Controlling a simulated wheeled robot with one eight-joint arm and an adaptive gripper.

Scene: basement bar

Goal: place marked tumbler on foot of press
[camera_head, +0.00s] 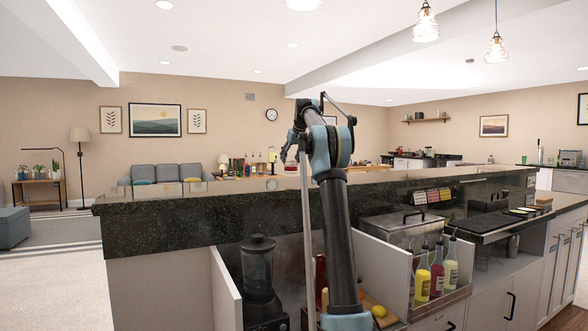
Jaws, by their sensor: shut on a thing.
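My gripper (288,153) is at the far end of my raised arm, small and partly hidden by my own links, over the dark stone bar top. It appears shut on a small pale thing with a red band (291,168), which may be the marked tumbler; its mark is too small to read. I cannot tell whether this thing touches the bar top. I cannot make out the press or its foot with certainty; my arm covers part of the bar behind it.
The raised bar top (160,210) runs across the view, with its left stretch clear. Several bottles (245,167) stand beyond it. Below are a blender (259,275), squeeze bottles (437,270) in a caddy, a metal box (402,227) and a yellow fruit (379,311).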

